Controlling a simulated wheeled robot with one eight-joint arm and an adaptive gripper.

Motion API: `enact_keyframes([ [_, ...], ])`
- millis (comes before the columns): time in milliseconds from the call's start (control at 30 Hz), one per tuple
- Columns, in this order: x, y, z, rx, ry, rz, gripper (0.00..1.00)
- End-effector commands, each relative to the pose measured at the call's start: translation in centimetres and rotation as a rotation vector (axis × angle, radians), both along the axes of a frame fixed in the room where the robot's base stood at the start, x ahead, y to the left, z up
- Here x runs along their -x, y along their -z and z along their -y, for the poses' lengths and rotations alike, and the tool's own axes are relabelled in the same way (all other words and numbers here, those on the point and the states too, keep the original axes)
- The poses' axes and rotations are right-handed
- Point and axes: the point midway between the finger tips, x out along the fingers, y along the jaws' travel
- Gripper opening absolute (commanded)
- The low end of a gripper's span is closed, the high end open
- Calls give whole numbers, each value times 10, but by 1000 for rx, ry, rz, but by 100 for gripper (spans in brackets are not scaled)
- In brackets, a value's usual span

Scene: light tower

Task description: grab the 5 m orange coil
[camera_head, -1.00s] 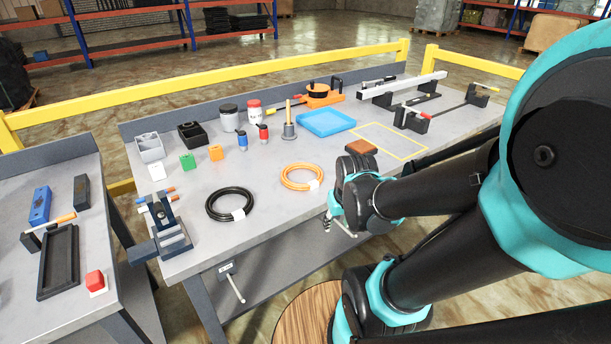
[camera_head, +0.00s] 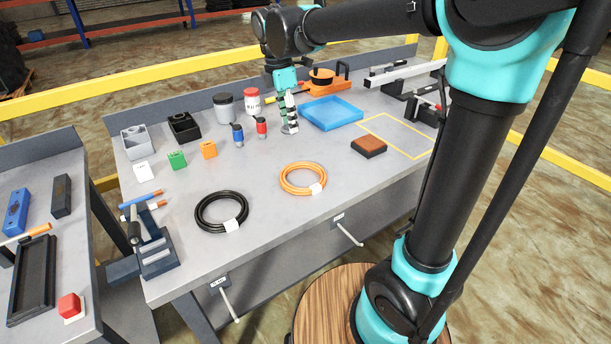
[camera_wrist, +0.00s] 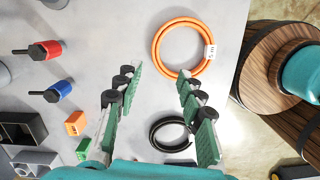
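The orange coil (camera_head: 283,182) lies flat on the grey workbench, right of the black coil (camera_head: 199,212). Its white tag reads 5 m in the wrist view, where the orange coil (camera_wrist: 156,48) shows just past my fingertips. My gripper (camera_head: 288,122) points down over the back part of the bench, behind the orange coil in the head view. In the wrist view my gripper (camera_wrist: 160,72) has its green-padded fingers apart with nothing between them. The black coil (camera_wrist: 154,128) is partly hidden by the right finger.
A brown-topped block (camera_head: 369,147) sits right of the orange coil. Small cubes and bins are at left. The bench around the coils is clear.

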Motion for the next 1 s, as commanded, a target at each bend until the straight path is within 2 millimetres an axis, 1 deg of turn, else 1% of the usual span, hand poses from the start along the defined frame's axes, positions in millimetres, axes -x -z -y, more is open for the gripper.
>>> enact_keyframes([
  [33, -1, 11, 1, 0, 1, 0, 39],
  [100, -1, 25, 3, 0, 2, 0, 39],
  [300, -4, 64, 7, -1, 3, 1, 39],
  [400, -5, 80, 9, -1, 4, 1, 39],
  [500, -5, 91, 11, -1, 4, 1, 39],
  [733, -8, 105, 12, -2, 5, 1, 39],
  [900, -15, 129, 13, -1, 4, 1, 39],
  [1000, -15, 141, 15, -1, 4, 1, 39],
])
